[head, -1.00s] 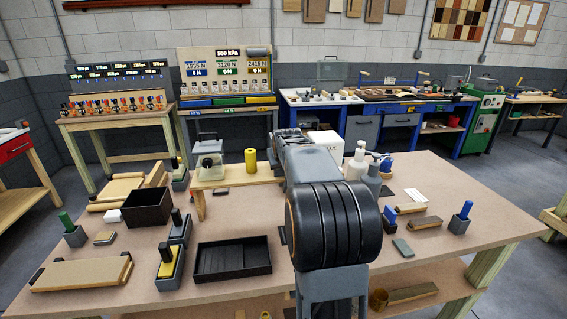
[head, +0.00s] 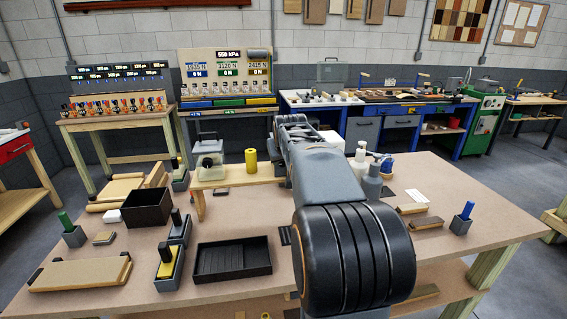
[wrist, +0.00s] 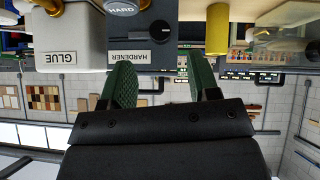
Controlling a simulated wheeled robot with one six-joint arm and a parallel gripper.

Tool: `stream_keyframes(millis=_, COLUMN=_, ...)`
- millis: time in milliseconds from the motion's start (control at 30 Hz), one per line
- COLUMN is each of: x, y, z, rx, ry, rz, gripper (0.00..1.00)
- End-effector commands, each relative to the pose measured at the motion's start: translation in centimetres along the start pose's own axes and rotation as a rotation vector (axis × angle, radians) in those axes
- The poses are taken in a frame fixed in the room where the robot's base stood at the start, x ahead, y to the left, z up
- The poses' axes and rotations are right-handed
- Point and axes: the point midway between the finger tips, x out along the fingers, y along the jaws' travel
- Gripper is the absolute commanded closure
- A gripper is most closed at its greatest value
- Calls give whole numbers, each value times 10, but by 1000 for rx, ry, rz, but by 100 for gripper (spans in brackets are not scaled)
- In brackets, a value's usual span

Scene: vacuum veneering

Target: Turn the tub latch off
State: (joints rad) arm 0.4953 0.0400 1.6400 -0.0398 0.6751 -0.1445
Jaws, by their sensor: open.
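The fingers appear short of the tub, though the exact gap is unclear. A white box labelled GLUE (wrist: 68,40) is beside the tub. In the head view my arm hides the gripper and the HARDENER tub.
A yellow cylinder (head: 251,161) and a clear lidded jar (head: 208,160) stand on a low wooden shelf (head: 232,178). Bottles (head: 372,181) stand right of my arm. A black tray (head: 231,259) and dark open box (head: 147,207) occupy the bench's left side.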

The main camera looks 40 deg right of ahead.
Motion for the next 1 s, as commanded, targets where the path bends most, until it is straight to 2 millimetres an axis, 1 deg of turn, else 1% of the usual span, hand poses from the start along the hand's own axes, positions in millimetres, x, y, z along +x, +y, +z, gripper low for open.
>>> stream_keyframes(millis=33, x=-11, y=0, z=0, rx=0, ry=4, rz=0, gripper=45)
stream_keyframes(millis=200, x=-40, y=0, z=0, rx=0, ry=3, rz=0, gripper=45)
stream_keyframes(millis=400, x=-62, y=0, z=0, rx=0, ry=1, rz=0, gripper=45)
stream_keyframes(millis=600, x=-70, y=0, z=1, rx=0, ry=-1, rz=-1, gripper=45)
stream_keyframes(millis=1000, x=-70, y=0, z=1, rx=0, ry=-1, rz=-1, gripper=45)
